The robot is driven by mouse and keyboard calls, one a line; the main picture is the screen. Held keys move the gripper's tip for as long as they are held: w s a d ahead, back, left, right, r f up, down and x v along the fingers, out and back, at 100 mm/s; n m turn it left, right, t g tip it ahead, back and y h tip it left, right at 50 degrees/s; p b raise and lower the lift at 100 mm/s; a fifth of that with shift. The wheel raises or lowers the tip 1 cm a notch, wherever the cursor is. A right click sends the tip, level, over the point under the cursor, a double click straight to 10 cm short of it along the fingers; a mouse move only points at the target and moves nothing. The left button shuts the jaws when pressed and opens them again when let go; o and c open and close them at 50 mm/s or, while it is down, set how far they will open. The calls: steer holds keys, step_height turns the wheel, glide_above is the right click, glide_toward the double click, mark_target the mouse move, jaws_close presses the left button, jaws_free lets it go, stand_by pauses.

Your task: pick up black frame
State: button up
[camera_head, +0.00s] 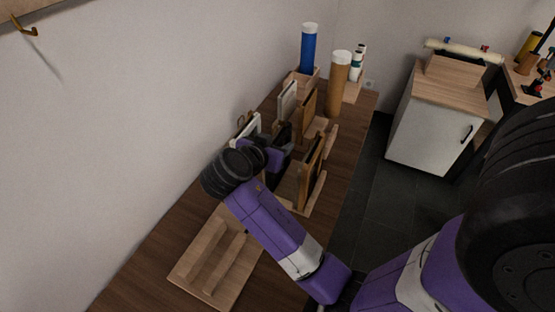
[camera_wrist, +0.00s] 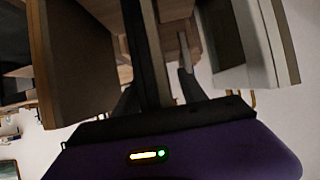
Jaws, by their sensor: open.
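The black frame (camera_wrist: 148,55) stands on edge in the middle of the wrist view, seen nearly edge-on. In the head view a small dark part of it (camera_head: 284,132) shows just beyond my gripper (camera_head: 277,152), and the rest is hidden. In the wrist view the fingers of my gripper (camera_wrist: 158,92) are apart, with the black frame's near edge between them. I cannot tell whether either finger touches it.
A brown frame (camera_wrist: 70,60) is close on the left in the wrist view, and a white frame (camera_wrist: 262,40) on the right. Wooden racks and blue (camera_head: 308,50) and brown (camera_head: 339,85) tubes stand farther along the table (camera_head: 150,250). An empty wooden rack (camera_head: 190,275) lies nearer.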

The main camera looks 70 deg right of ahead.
steer(key=shift+d+f, duration=0.15)
steer(key=shift+d, duration=0.1)
jaws_close()
stand_by(1.3)
